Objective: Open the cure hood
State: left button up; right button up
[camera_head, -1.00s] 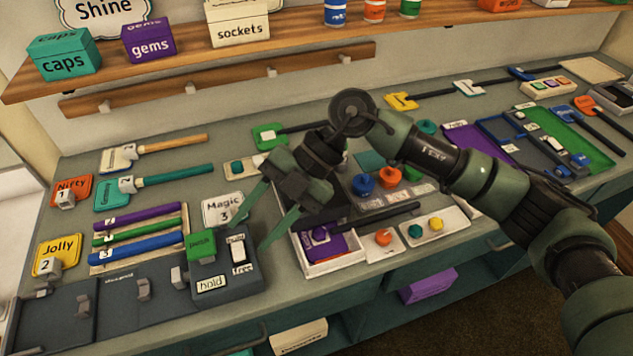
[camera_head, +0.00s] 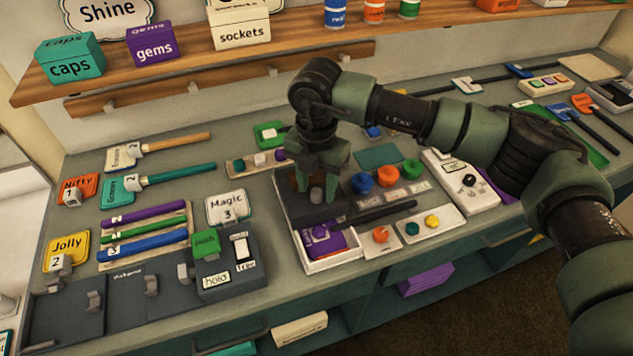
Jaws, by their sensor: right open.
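A dark grey, box-like unit (camera_head: 290,210) stands in the middle of the bench; it seems to be the cure hood, but no readable label confirms this. A small grey knob (camera_head: 317,196) shows on it. My right gripper (camera_head: 317,190) points down over the unit, open, with its green fingers to either side of the knob. I cannot tell whether the fingers touch it. The gripper and wrist hide the unit's back part. A dark bar (camera_head: 382,215) lies at its right front. My left gripper is not in view.
A white tray (camera_head: 345,262) with a purple item sits just in front. Red, blue and green knobs (camera_head: 388,176) stand to the right. A dark box with a green "push" button (camera_head: 206,243) and the Magic card (camera_head: 226,206) are on the left. A shelf (camera_head: 180,62) runs above the back.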

jog(key=shift+f, duration=0.25)
grip_shut()
jog(key=shift+a, duration=0.1)
dwell(1.2)
